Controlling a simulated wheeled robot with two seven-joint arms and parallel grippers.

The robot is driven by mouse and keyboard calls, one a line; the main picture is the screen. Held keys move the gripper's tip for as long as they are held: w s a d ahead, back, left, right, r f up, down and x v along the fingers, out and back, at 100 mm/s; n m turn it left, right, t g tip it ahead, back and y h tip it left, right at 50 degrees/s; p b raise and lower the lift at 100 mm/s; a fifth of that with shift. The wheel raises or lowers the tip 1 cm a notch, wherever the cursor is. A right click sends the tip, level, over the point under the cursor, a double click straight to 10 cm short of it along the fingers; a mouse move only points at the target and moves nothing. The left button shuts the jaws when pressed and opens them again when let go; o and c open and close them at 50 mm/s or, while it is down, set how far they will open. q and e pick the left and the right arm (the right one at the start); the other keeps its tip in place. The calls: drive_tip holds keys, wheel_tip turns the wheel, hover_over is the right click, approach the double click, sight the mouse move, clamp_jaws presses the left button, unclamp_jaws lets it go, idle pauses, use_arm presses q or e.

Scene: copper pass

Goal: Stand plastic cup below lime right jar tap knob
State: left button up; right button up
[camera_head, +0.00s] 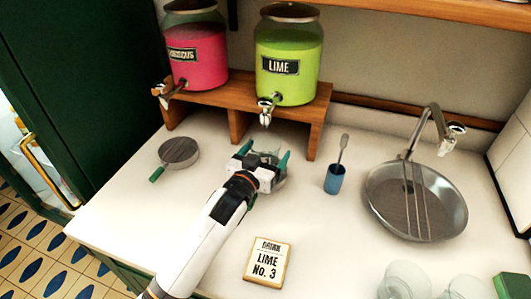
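The lime jar (288,62) is a glass jar of green drink on the right of a wooden stand, with a metal tap (266,108) at its front. A clear plastic cup (266,158) stands in front of the stand, below and slightly in front of this tap in the picture. My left gripper (264,154) reaches it from the front, with a teal fingertip on each side of the cup. The gripper body hides much of the cup, and I cannot tell whether the fingers press on it. My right gripper is not in view.
A pink jar (197,55) stands left on the wooden stand (238,95). A round green-handled strainer (178,152), blue holder (334,180), sink (415,200) with tap, sign "DRINK LIME No. 3" (268,262) and clear cups (405,280) are around. The counter's left front is clear.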

use_arm(q)
drive_tip(key=shift+r, duration=0.1)
drive_tip(key=shift+s, duration=0.15)
drive_tip(key=b+v, duration=0.1)
drive_tip(key=v, duration=1)
drive_tip(key=shift+s+a, duration=0.3)
drive_tip(key=shift+s, duration=0.05)
